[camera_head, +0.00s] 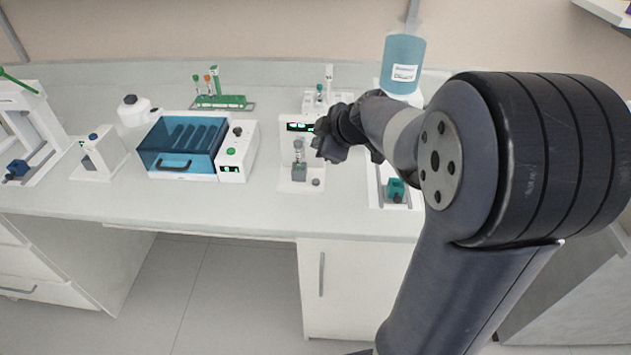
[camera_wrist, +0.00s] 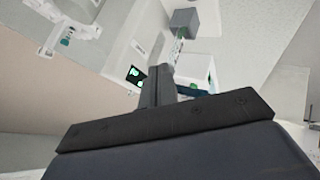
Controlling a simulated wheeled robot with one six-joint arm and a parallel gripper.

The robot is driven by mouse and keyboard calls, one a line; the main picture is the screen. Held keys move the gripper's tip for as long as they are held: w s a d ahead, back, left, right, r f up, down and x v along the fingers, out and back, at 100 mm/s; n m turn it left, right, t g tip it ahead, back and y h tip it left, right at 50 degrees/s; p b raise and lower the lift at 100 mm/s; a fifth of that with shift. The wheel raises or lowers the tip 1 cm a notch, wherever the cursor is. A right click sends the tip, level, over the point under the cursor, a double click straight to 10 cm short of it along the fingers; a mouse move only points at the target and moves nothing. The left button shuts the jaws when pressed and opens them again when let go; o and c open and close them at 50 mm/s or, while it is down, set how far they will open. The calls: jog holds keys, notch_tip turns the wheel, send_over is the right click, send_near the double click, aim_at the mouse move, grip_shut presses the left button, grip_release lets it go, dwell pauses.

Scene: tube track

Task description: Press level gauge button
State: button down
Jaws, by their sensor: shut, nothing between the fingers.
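What looks like the level gauge is a white device (camera_head: 287,186) near the middle of the bench, with a lit green display (camera_head: 299,127) at its top. A grey block with a small tube (camera_head: 298,172) stands on its base, and a round grey button (camera_head: 316,182) sits at the base's front right. My gripper (camera_head: 322,150) is shut and empty, just right of the tube and above the base. In the wrist view my shut fingers (camera_wrist: 163,72) point toward the device; the display (camera_wrist: 137,76) and grey block (camera_wrist: 184,19) show there. I cannot tell whether the fingertips touch anything.
A blue-lidded box (camera_head: 183,147) stands to the left. A green tube rack (camera_head: 221,102) and a white bottle (camera_head: 133,110) are behind it. A blue bottle (camera_head: 403,62) stands at the back, right of the gauge. The bench front left of the gauge is clear.

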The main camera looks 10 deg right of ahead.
jog(key=b, duration=0.4)
send_over(316, 182)
jog(key=f, duration=0.7)
jog(key=shift+s+d+f, duration=0.2)
jog(key=shift+s+d, duration=0.05)
jog(key=shift+d, duration=0.1)
jog(key=shift+f+b, duration=0.7)
jog(key=shift+b, duration=0.25)
jog(key=shift+f+b, duration=0.2)
jog(key=shift+b, duration=0.15)
dwell(0.3)
jog(key=shift+f+b, duration=0.25)
jog(key=shift+b, duration=0.35)
jog(key=shift+f+b, duration=0.45)
jog(key=shift+b, duration=0.3)
dwell(0.7)
jog(key=shift+r, duration=0.15)
jog(key=shift+r+p, duration=0.3)
jog(key=shift+r, duration=0.45)
